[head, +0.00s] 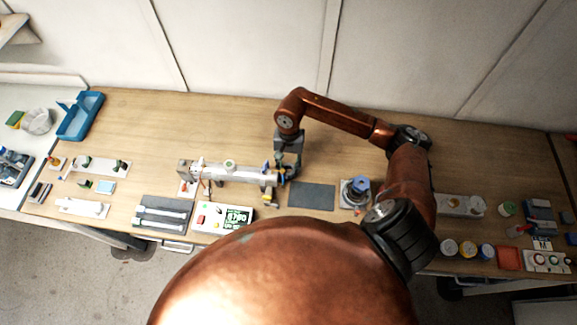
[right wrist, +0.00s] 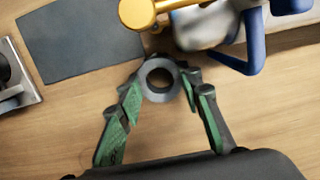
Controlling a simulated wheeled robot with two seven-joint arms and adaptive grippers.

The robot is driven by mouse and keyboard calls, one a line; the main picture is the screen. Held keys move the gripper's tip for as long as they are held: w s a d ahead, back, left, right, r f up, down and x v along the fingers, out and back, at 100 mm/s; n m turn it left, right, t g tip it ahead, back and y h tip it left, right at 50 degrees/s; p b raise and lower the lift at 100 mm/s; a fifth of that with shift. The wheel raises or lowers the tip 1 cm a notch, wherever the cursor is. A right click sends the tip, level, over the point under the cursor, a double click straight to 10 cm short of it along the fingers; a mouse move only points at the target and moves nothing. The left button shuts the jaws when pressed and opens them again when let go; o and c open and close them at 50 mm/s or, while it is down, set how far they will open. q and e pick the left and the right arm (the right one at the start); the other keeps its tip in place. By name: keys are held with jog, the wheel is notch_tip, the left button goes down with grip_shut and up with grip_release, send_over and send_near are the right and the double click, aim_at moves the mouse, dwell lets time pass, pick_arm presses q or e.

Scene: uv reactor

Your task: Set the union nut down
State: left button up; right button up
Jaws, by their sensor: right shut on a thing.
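My right gripper (head: 286,171) reaches down at the right end of the reactor tube (head: 235,173). In the right wrist view its green-padded fingers close on a grey ring, the union nut (right wrist: 144,88), with its round hole showing. The nut is held at the fingertips beside the reactor's end fittings. I cannot tell whether it touches the table. A dark grey mat (head: 312,196) lies flat and bare to the right of the gripper; it also shows in the right wrist view (right wrist: 80,42). My left gripper is not in view.
A yellow knob (right wrist: 138,13) and a blue handle (right wrist: 252,45) stand close to the nut. A small stand with a blue-topped part (head: 361,184) sits right of the mat. A control box (head: 222,218) lies in front of the reactor. Wood behind the mat is clear.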

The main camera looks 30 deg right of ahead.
jog(key=shift+f, duration=0.15)
jog(key=o, duration=1)
jog(key=shift+o, duration=0.2)
